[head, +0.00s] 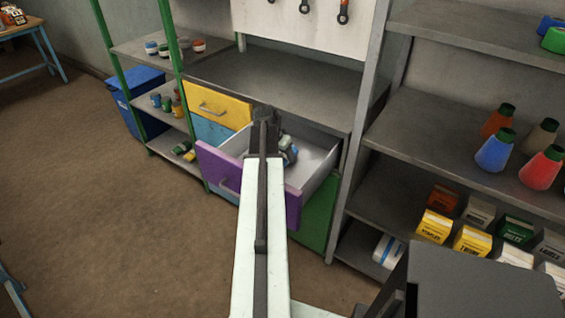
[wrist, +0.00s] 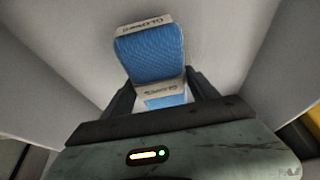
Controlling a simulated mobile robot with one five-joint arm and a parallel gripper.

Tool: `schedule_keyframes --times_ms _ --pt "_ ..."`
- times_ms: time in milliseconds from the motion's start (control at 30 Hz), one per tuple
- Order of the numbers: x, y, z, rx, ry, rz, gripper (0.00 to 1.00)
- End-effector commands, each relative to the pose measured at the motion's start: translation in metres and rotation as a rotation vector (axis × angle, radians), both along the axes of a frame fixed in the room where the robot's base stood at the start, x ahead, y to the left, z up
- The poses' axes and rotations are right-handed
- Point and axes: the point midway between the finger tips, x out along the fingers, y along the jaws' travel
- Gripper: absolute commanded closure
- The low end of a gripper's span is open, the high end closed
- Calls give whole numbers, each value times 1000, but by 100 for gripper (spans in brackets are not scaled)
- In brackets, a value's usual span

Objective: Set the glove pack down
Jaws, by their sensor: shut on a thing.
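The glove pack (wrist: 150,56) is blue and textured with pale bands lettered as gloves. In the wrist view it shows between my fingertips (wrist: 161,84). A second lettered band and a smaller blue part show below its main face; I cannot tell whether these belong to a second pack. In the head view, my gripper (head: 265,118) is over the open purple drawer (head: 240,187), shut on the pack. Part of a blue and grey shape (head: 290,154) shows just right of my arm. My arm hides the rest, and contact with the drawer floor is unclear.
The drawer's grey floor (head: 315,156) is bare on the right. Shelves with bottles and boxes stand to the right, a green-posted rack (head: 174,60) to the left.

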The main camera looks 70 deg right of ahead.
Motion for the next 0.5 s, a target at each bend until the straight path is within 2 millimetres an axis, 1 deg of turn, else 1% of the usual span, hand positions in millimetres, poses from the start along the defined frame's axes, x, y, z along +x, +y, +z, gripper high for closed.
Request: schedule_keyframes --times_ms 33,100,300,467,500 --pt "0 0 -18 0 0 0 75" --pt "0 0 -24 0 0 0 75" --pt "0 0 -19 0 0 1 75" --pt "1 0 -24 0 0 1 75" --pt "1 0 -23 0 0 1 24"
